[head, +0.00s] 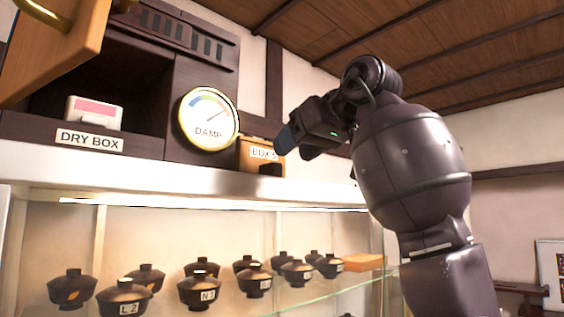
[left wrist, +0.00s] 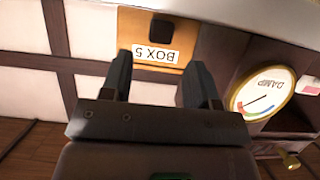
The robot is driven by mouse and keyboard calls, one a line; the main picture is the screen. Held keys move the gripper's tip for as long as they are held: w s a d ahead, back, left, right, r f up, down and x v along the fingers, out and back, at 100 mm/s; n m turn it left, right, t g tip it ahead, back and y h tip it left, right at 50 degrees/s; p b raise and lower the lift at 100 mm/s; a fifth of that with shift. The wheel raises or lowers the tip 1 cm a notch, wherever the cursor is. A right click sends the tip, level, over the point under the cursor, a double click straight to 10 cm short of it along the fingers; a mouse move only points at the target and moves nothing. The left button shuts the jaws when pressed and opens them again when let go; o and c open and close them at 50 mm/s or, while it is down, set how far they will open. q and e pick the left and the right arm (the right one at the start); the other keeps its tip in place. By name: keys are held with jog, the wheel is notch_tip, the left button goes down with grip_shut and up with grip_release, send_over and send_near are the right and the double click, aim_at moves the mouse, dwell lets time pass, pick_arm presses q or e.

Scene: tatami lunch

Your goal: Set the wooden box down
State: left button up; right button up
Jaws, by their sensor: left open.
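The wooden box (head: 251,146), labelled BOX 5, stands on the pale ledge on top of the glass cabinet, right of the damp dial. My left gripper (head: 280,153) is close at its right, and a dark finger overlaps the box's edge. In the left wrist view the picture is upside down, and the box front (left wrist: 200,35) shows beyond the fingertips. There my left gripper (left wrist: 157,75) is open with nothing between its fingers. Whether a finger touches the box cannot be told. My right gripper is not in view.
The dark dry box (head: 28,125) stands open at the left, its wooden door (head: 75,45) swung out and a white device (head: 93,114) inside. The damp dial (head: 208,119) is beside the wooden box. Several lidded bowls (head: 200,290) stand behind glass below the ledge (head: 150,180).

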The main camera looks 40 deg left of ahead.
pick_arm(q)
jog(key=v, duration=0.6)
jog(key=shift+d, duration=0.2)
jog(key=shift+r, duration=0.15)
